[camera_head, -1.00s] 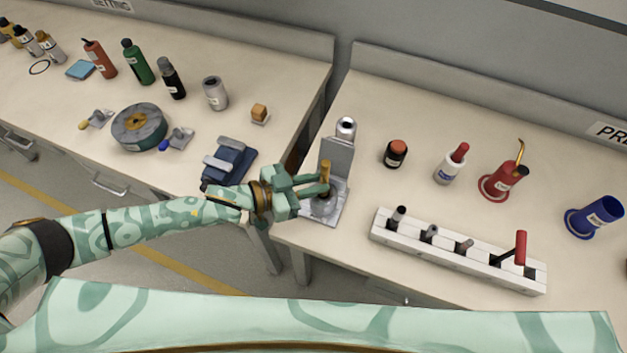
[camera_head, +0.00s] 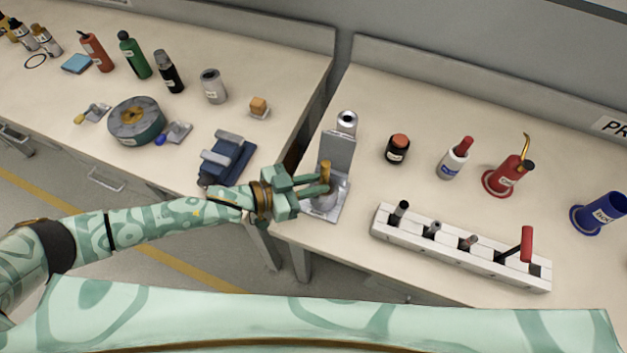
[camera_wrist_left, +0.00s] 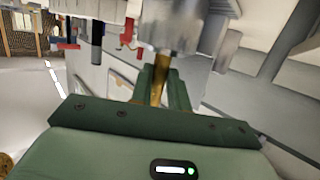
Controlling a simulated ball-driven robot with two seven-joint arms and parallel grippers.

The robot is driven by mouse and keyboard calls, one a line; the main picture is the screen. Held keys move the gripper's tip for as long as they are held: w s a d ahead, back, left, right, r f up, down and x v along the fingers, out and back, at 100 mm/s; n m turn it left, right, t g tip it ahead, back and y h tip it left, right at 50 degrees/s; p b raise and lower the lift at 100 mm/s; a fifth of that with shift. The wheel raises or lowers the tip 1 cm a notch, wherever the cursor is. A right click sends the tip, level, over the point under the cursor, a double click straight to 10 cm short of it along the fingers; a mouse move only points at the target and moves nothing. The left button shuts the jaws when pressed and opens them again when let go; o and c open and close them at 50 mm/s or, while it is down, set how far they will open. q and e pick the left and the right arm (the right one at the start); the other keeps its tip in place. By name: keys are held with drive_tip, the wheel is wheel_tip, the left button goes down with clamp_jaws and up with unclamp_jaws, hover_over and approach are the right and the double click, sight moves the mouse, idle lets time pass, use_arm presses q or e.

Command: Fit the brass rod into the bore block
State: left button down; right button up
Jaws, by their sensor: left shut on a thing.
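The brass rod (camera_head: 325,172) stands upright at the left front of the right bench. My left gripper (camera_head: 314,185) is shut on it. The rod also shows between the fingers in the left wrist view (camera_wrist_left: 157,88). The grey metal bore block (camera_head: 326,203) is round, stands on a flat plate with an upright back plate, and sits directly below the rod and fingers. In the wrist view, which looks upside down, the block (camera_wrist_left: 170,30) meets the rod's end. The bore's mouth is hidden, so I cannot tell how deep the rod sits. My right gripper is not in view.
A white slotted rack (camera_head: 455,250) with several tools lies to the right. A silver cylinder (camera_head: 346,122) stands behind the back plate. A blue vise (camera_head: 227,160) is on the left bench, across a gap. Bottles and cans stand further back.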

use_arm(q)
drive_tip(key=shift+f+b, duration=0.75)
drive_tip(key=shift+f, duration=0.35)
drive_tip(key=c, duration=1.3)
unclamp_jaws()
drive_tip(key=shift+o, duration=0.2)
drive_tip(key=shift+a, duration=0.1)
drive_tip(key=p+v, duration=0.2)
drive_tip(key=v, duration=1.4)
drive_tip(key=shift+s, duration=0.15)
